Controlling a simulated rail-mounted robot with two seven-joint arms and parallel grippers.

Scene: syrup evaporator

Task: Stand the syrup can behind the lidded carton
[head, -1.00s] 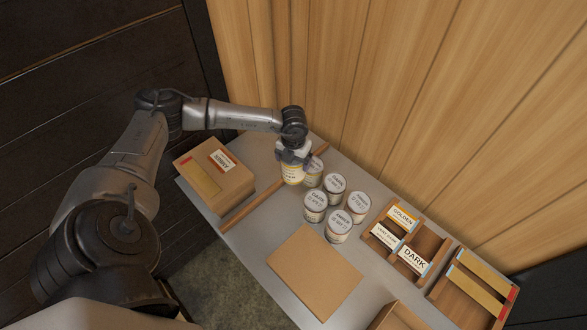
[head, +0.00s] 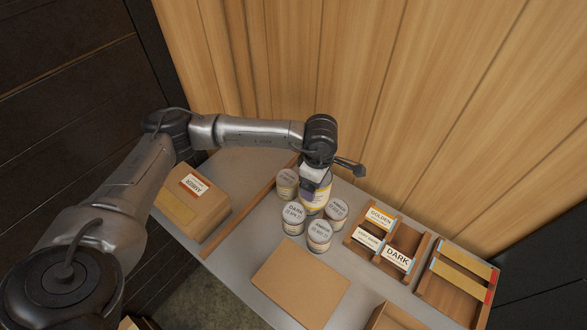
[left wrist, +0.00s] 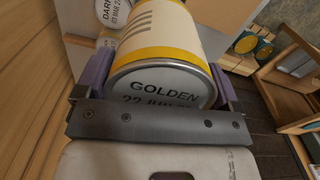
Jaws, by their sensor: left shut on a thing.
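My left gripper (head: 314,182) is shut on a syrup can (head: 318,201) with a white and yellow wrap, over the cluster of cans. In the left wrist view the can (left wrist: 160,45) sits between the two fingers, and its grey lid reads "GOLDEN". Whether its bottom touches anything is hidden. A closed carton (head: 205,207) with a tan strip and an "AMBER" label stands at the table's left end. A plain brown carton (head: 300,286) with a flat closed top stands in front of the cans. My right gripper is not in view.
Several cans stand close around the held one, including a "DARK" can (head: 293,219) and an "AMBER" can (head: 319,236). A wooden strip (head: 238,213) crosses the table to their left. A label tray (head: 372,255) and another wooden tray (head: 456,281) are at right. The plank wall (head: 420,110) rises behind.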

